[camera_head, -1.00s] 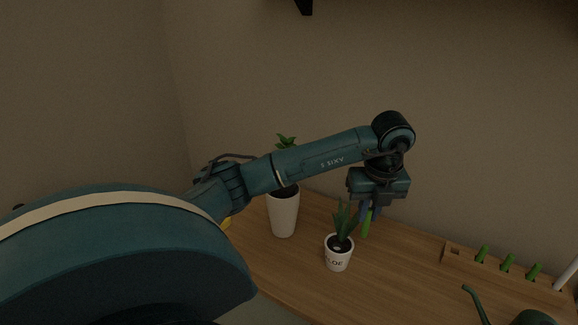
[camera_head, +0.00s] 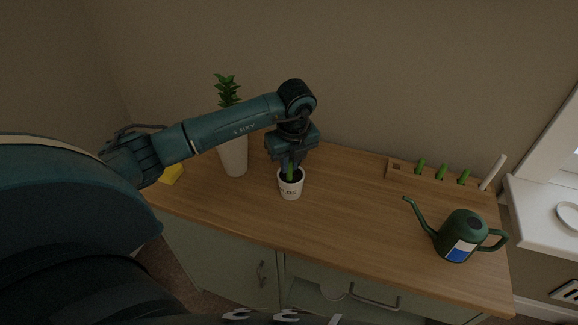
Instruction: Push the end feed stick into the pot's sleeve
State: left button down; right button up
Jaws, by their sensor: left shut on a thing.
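My left gripper (camera_head: 290,160) points down over the small white pot (camera_head: 290,189) and is shut on a bright green feed stick (camera_head: 290,173). The stick's lower end is at the pot's mouth; I cannot tell whether it is inside the sleeve. The sleeve itself cannot be made out. The pot stands upright on the wooden cabinet top and has dark lettering on its front. Its plant is mostly hidden by the gripper. My right gripper is not in view.
A wooden rack (camera_head: 407,171) at the back right holds several green sticks and a white rod. A green watering can (camera_head: 462,235) stands at the right. The middle of the wooden top (camera_head: 350,215) is clear.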

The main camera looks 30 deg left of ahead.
aim_at(289, 173)
pick_arm(q)
jog(key=shift+f, duration=1)
jog(key=shift+f, duration=0.1)
jog(key=shift+f, duration=0.15)
jog(key=c, duration=1.4)
grip_release()
jog(key=shift+c, duration=0.2)
